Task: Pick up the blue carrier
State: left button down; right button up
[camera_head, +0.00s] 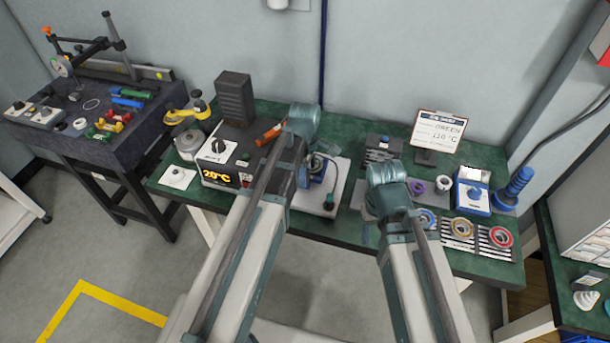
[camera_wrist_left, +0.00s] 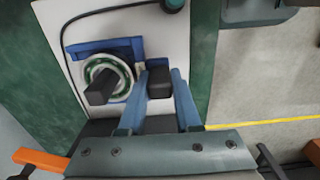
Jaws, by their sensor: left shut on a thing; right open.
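The blue carrier (camera_wrist_left: 134,47) lies on a white plate and frames a pale ring with a dark green band and a black peg in its middle. A blue part of it shows beside my left arm in the head view (camera_head: 318,166). My left gripper (camera_wrist_left: 164,80) has its two blue-grey fingers closed around a black block (camera_wrist_left: 160,84) at the carrier's edge; it seems to belong to the carrier. No gap under the carrier is clear to see. My right gripper (camera_head: 369,232), open and empty, is mostly hidden behind its arm near the bench's front edge.
The white plate (camera_head: 337,185) sits on the green bench (camera_head: 350,229). A heater with a 20°C display (camera_head: 221,177) stands to the left. To the right are coloured rings on striped mats (camera_head: 478,243), a blue box (camera_head: 472,204) and a sign (camera_head: 438,131). A black cable crosses the plate.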

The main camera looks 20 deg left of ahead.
pick_arm(q)
notch_tip(320, 180, up, 14)
jog(key=p, duration=1.3)
pick_arm(e)
notch_tip(320, 180, up, 14)
pick_arm(q)
jog(key=shift+f, duration=0.2)
pick_arm(e)
jog(key=shift+f, duration=0.15)
